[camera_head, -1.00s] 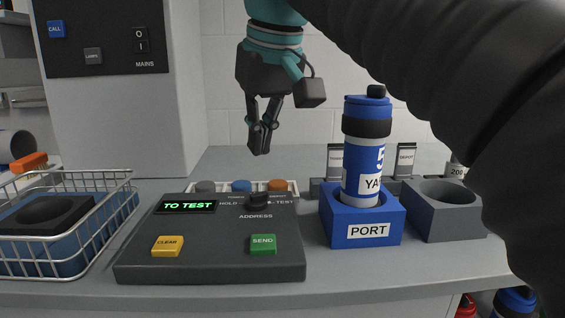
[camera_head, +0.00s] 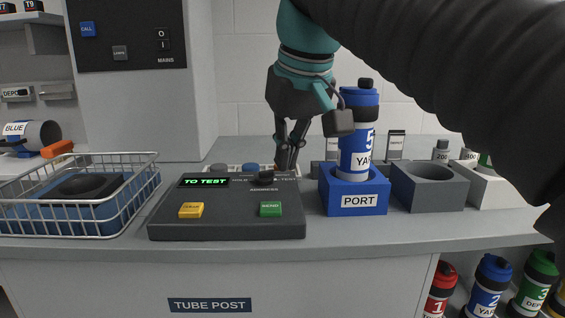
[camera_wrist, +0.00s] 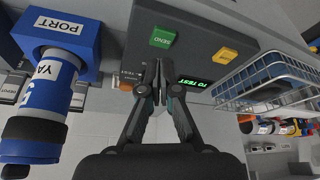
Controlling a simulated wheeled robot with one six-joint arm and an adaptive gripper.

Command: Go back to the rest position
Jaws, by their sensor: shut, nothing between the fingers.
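My gripper (camera_head: 287,160) is shut and empty. The panel's display reads TO TEST in green. It has a yellow CLEAR button (camera_head: 191,210) and a green SEND button (camera_head: 270,209). In the wrist view my gripper (camera_wrist: 159,90) points at the panel (camera_wrist: 197,30), with the fingertips together. I cannot tell whether the fingertips touch anything.
A blue tube (camera_head: 357,140) marked 5 stands upright in the blue PORT block (camera_head: 352,200), right of my gripper. An empty grey holder (camera_head: 430,195) stands beside it. A wire basket (camera_head: 140,200) is at the left. Several tubes stand on a shelf below, at the right.

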